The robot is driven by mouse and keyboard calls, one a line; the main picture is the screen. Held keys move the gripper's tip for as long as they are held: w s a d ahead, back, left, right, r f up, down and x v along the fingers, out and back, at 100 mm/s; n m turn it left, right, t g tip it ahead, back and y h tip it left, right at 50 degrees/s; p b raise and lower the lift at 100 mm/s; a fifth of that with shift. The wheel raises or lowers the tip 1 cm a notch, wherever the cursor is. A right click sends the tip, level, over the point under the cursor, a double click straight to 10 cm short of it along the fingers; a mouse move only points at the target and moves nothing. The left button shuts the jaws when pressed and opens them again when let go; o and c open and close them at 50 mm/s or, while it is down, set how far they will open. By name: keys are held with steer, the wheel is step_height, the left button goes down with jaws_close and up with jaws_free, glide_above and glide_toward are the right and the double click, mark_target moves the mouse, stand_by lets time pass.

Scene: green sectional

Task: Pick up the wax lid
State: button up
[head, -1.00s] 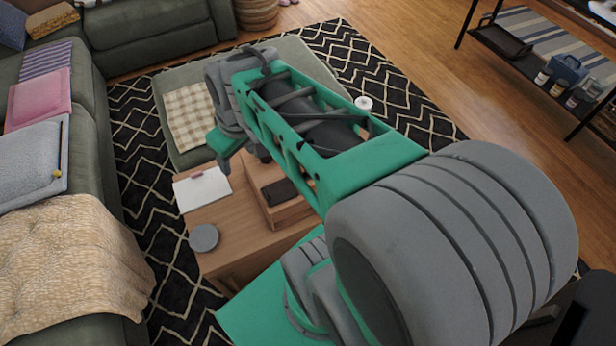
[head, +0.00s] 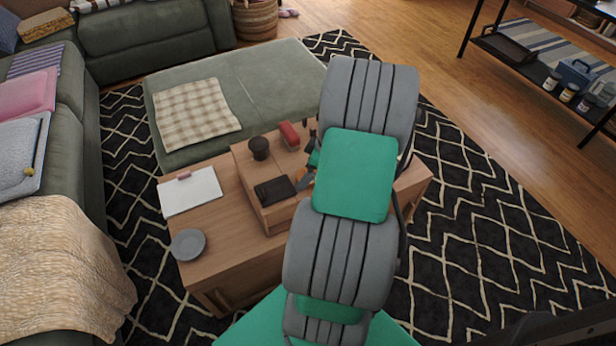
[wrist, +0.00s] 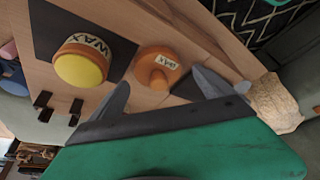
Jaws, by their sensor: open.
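The wax lid (wrist: 157,67) is a round orange lid with a knob and a pale WAX label, lying on the wooden surface in the wrist view. My gripper (wrist: 161,78) is open, with one finger on each side of the lid's near part and nothing held. Whether the fingers touch the lid is unclear. The wax jar (wrist: 82,62), orange with a yellow top and a WAX label, stands left of the lid, on or by a dark flat piece. In the head view my arm hides most of the gripper; a small orange patch (head: 301,174) shows beside it.
The wooden coffee table (head: 225,240) carries a white clipboard (head: 191,191), a grey dish (head: 187,245), a black item (head: 274,190), a dark brown object (head: 259,148) and a red item (head: 289,135). A green ottoman (head: 265,80) stands behind; a patterned rug surrounds the table.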

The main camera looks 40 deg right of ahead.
steer(key=shift+c, duration=0.4)
steer(key=c, duration=1.3)
steer(key=shift+c, duration=0.2)
